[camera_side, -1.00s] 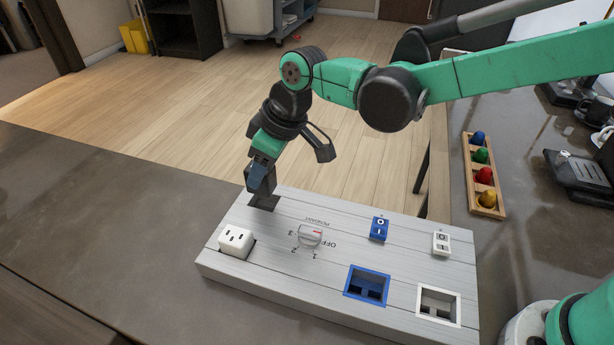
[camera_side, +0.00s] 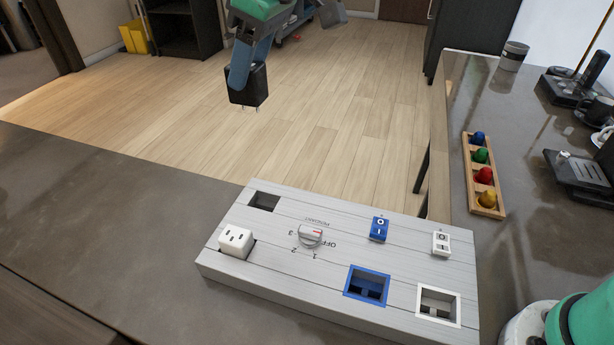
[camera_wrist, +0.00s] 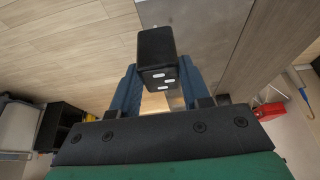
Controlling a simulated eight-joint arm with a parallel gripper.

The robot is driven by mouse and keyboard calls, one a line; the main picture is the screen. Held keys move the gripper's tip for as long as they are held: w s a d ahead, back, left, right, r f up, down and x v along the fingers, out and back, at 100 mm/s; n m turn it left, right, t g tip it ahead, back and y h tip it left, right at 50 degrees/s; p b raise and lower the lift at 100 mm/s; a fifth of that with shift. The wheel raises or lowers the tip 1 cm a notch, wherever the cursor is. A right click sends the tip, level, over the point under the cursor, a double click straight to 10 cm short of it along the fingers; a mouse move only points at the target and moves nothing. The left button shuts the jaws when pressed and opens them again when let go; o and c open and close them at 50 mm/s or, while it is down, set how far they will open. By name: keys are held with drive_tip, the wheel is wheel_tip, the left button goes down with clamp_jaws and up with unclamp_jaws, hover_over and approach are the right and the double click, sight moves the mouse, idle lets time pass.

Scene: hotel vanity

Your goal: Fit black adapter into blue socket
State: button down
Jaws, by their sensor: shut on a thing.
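My gripper (camera_side: 247,72) is shut on the black adapter (camera_side: 247,88), high above the board at the top of the side view. The adapter hangs with its metal prongs pointing down. In the wrist view the black adapter (camera_wrist: 156,48) sits between the blue fingers of my gripper (camera_wrist: 158,88), with pale slots on its near face. The blue socket (camera_side: 367,286) is a blue-framed square recess at the front of the board, empty, well below and right of the adapter.
The grey board (camera_side: 310,270) carries an empty dark recess (camera_side: 264,201), a white adapter (camera_side: 236,242), a dial (camera_side: 310,236), a blue switch (camera_side: 379,229), a white switch (camera_side: 441,243) and an empty white socket (camera_side: 438,305). A wooden tray (camera_side: 483,176) with coloured knobs stands at right.

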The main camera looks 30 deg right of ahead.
drive_tip(key=shift+s, duration=0.1)
idle(0.3)
drive_tip(key=shift+s, duration=0.35)
drive_tip(key=s+d+f, duration=0.2)
drive_tip(key=s, duration=0.6)
hover_over(377, 274)
drive_tip(key=s+a, duration=0.1)
drive_tip(key=a, duration=0.1)
wheel_tip(377, 274, down, 8)
drive_tip(key=shift+s+d+f, duration=0.1)
drive_tip(key=shift+d+f, duration=0.05)
drive_tip(key=shift+f, duration=2.3)
drive_tip(key=shift+d+f, duration=0.1)
drive_tip(key=shift+f, duration=2.35)
drive_tip(key=shift+c, duration=1.7)
unclamp_jaws()
